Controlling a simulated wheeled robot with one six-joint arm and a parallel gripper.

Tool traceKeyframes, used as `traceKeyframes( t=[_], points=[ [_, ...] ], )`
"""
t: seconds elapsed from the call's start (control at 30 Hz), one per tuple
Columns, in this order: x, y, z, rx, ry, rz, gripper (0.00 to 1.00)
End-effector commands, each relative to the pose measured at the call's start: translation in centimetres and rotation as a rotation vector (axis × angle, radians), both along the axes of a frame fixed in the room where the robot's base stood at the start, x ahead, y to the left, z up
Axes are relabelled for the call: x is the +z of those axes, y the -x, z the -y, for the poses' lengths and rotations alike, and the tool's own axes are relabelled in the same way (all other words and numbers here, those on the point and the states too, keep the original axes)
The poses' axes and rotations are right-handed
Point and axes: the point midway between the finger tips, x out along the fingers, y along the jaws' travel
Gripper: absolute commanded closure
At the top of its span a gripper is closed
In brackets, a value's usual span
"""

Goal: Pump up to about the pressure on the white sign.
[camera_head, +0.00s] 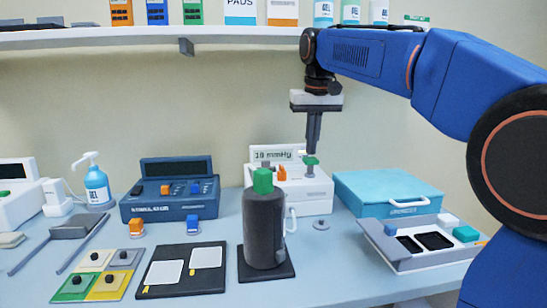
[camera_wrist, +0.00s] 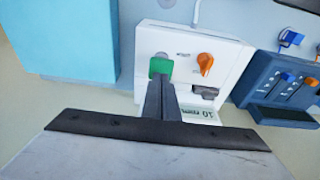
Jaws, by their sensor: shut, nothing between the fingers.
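A white pump unit (camera_head: 318,196) stands on the counter at the back, behind a dark grey cylinder. It has a green button (camera_head: 311,161) and an orange knob (camera_head: 282,174). Both also show in the wrist view, the button (camera_wrist: 160,67) left of the knob (camera_wrist: 205,62). The white sign (camera_head: 277,154) behind the unit reads "10 mmHg"; in the wrist view it is upside down and partly cut off. My gripper (camera_head: 312,153) is shut and empty, pointing down with its tips right at the green button. I cannot tell whether they touch it. No pressure reading is legible.
The dark grey cylinder (camera_head: 264,232) with a green top stands in front of the unit. A blue stimulator box (camera_head: 170,208) is left, a teal case (camera_head: 387,190) right, a grey tray (camera_head: 385,241) front right. A shelf (camera_head: 240,38) runs above.

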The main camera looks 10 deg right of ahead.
Motion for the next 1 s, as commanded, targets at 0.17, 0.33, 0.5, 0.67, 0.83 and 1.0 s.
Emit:
traceKeyframes(
  t=[0.17, 0.33, 0.5, 0.67, 0.83, 1.0],
  points=[
    [0.0, 0.0, 0.0, 0.000, 0.000, 0.000, 1.00],
    [0.0, 0.0, 0.0, 0.000, 0.000, 0.000, 1.00],
    [-0.3, 0.0, 0.0, 0.000, 0.000, 0.000, 1.00],
    [-0.9, 0.0, 0.0, 0.000, 0.000, 0.001, 1.00],
    [-1.6, 0.0, 0.0, 0.000, 0.000, -0.001, 1.00],
    [-2.4, 0.0, 0.0, 0.000, 0.000, -0.001, 1.00]
  ],
)
